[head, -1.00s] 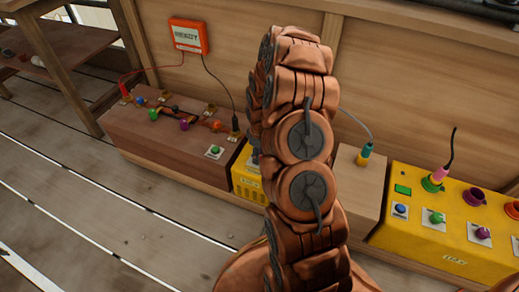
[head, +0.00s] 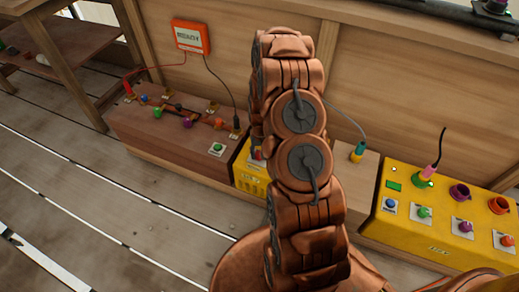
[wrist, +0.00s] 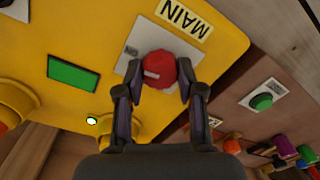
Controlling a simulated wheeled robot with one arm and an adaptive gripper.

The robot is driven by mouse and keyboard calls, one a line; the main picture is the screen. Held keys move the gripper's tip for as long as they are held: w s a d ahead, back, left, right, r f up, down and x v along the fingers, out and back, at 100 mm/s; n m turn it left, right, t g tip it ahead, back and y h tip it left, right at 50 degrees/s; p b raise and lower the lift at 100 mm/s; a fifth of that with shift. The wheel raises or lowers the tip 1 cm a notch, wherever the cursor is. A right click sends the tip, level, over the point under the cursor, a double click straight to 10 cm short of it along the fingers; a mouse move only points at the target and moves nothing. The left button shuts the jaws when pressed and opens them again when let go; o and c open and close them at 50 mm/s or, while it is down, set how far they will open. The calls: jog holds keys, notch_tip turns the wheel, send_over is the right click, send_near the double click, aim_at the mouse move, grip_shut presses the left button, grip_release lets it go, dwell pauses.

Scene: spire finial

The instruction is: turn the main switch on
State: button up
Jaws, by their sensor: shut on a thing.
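The main switch is a round red knob (wrist: 160,70) on a pale plate, on a yellow box (wrist: 215,55) marked by a MAIN label (wrist: 183,17), which appears upside down in the wrist view. My gripper (wrist: 161,88) is shut on the red knob, one finger on each side. A pale mark shows on the knob's face.
A green panel (wrist: 73,73) and a small lit green lamp (wrist: 91,120) sit beside the knob. A brown box with colored knobs (head: 150,140) stands left, under an orange display (head: 188,36). A wider yellow box (head: 430,235) stands right. The plank floor at left is clear.

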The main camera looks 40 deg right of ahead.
jog(key=shift+w+m+p, duration=0.1)
jog(key=shift+m+p, duration=0.2)
jog(key=shift+m, duration=0.3)
jog(key=o, duration=1.1)
jog(key=shift+o, duration=0.2)
jog(key=shift+r, duration=0.1)
notch_tip(320, 180, up, 12)
jog(key=shift+s+d, duration=0.2)
dwell(0.4)
